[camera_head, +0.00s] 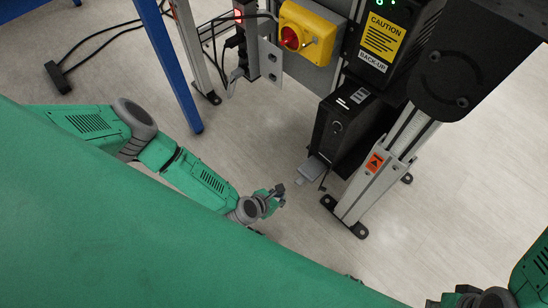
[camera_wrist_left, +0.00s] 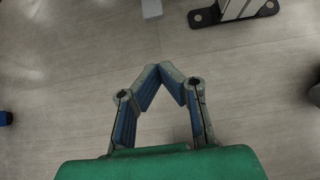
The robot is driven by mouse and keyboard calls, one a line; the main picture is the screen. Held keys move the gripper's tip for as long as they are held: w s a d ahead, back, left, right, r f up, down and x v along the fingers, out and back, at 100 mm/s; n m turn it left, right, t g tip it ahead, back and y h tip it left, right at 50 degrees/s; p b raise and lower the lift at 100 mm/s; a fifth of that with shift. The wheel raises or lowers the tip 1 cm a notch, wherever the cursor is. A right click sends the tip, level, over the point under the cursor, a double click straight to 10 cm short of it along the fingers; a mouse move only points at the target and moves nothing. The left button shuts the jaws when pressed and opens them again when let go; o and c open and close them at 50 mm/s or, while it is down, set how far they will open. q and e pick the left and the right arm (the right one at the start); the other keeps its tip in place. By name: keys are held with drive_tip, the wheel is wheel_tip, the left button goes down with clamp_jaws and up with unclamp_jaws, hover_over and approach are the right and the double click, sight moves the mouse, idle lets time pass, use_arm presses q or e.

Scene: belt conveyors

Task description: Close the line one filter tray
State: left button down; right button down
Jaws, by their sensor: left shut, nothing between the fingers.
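A small grey tray (camera_head: 311,168) sticks out at the foot of a black box unit (camera_head: 345,130) under the line. I take it to be the filter tray, and it stands pulled out. My left gripper (camera_head: 281,190) is just to the left of and nearer than the tray, apart from it. In the left wrist view the fingertips (camera_wrist_left: 161,70) meet with nothing between them, and a light grey piece (camera_wrist_left: 151,8), likely the tray's end, shows at the top edge. My right gripper (camera_head: 460,294) is partly in view at the bottom right, too cut off to judge.
A metal post (camera_head: 385,170) with a black foot stands right of the box; its foot (camera_wrist_left: 208,17) shows in the wrist view. A blue leg (camera_head: 175,75), a yellow switch box (camera_head: 308,32) and cables stand at the upper left and top. The floor around my left gripper is clear.

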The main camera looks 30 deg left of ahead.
use_arm(q)
drive_tip(key=w+d+f+b, duration=0.1)
drive_tip(key=w+d, duration=0.1)
drive_tip(key=w, duration=0.3)
drive_tip(key=shift+w+f+b, duration=0.2)
drive_tip(key=shift+f+b, duration=0.1)
drive_tip(key=shift+f, duration=0.05)
